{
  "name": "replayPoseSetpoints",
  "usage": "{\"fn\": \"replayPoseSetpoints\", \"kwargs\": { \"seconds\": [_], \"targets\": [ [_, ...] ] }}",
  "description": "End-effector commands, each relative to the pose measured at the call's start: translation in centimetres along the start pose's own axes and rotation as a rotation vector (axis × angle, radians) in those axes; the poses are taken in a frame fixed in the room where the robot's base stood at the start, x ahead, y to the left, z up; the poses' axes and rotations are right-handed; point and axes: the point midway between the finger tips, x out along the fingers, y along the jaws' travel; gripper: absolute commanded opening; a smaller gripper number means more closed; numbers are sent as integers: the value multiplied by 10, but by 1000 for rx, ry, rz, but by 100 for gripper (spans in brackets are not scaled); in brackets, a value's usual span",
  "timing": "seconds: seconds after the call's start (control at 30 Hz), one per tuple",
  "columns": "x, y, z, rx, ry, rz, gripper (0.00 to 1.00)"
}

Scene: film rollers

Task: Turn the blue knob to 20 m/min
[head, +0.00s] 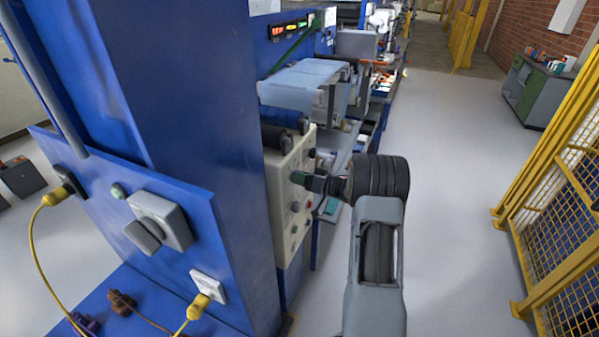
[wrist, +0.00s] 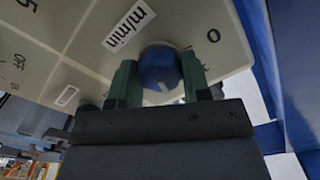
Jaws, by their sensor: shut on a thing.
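The blue knob (wrist: 158,66) sits on a cream control panel (wrist: 75,45), beside a white "m/min" label (wrist: 130,25) in the wrist view. My gripper (wrist: 159,62) has one green finger on each side of the knob and is shut on it. A pale mark shows low on the knob's face. The number it points to cannot be read, as my gripper covers the lower part. In the head view my gripper (head: 308,181) reaches the right face of the panel (head: 282,215); the knob is hidden there.
A blue machine column (head: 190,90) stands left of the panel. Rollers (head: 282,117) lie just above it. Small buttons sit near the knob, one dark green (wrist: 213,36). Yellow fencing (head: 560,180) stands at the right, with clear floor (head: 450,200) between.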

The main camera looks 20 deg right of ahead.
Motion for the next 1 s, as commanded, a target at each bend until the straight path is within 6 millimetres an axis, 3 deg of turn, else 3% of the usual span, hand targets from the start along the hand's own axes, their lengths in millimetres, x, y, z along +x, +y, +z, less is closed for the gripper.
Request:
{"fn": "replayPoseSetpoints", "kwargs": {
  "seconds": [0.3,0.83,0.87,1.0],
  "targets": [
    [0,0,0,103,-1,-1,20],
    [0,0,1,120,-1,0,20],
    [0,0,1,120,-1,0,46],
    [0,0,1,120,0,0,60]
  ]
}}
